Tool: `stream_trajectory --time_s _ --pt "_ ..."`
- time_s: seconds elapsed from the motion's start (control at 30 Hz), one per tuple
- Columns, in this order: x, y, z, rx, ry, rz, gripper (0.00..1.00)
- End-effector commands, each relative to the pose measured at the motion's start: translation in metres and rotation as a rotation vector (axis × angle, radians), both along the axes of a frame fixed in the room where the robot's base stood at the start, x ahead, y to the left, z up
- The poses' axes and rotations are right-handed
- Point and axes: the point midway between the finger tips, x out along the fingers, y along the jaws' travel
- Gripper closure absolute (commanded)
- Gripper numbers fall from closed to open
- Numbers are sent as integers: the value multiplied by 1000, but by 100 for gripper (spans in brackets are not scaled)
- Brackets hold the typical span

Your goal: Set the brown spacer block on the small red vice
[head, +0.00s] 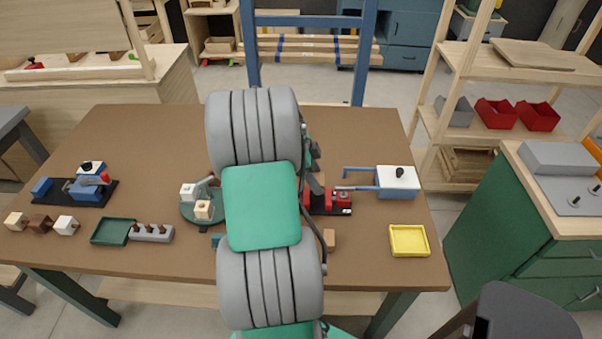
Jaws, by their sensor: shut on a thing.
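The small red vice (342,197) stands on a dark base plate right of the middle of the bench. Its left part is hidden behind my arm. My own arm covers the middle of the head view, and its gripper fingers are hidden behind it. Only small dark and green parts show past the arm's right edge, just above and left of the vice. I cannot make out a block in the fingers. I cannot tell which block is the brown spacer block. A small orange-brown block (329,238) lies on the bench in front of the vice, apart from it.
A blue vice (90,186) stands at the left, with several small blocks (40,223) in front. A green tray (111,231), a grey pegged holder (151,233) and a round green fixture (203,208) lie nearer. A white-topped blue box (398,180) and yellow tray (409,240) are right.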

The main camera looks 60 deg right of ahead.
Motion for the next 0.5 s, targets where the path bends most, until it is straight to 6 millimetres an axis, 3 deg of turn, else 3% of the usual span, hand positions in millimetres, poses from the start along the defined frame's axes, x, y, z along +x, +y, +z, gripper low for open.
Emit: stream_trajectory --time_s 0.17,0.5 --pt "-2 -1 -11 0 0 -14 96" --pt "-1 0 -52 0 0 -10 96"
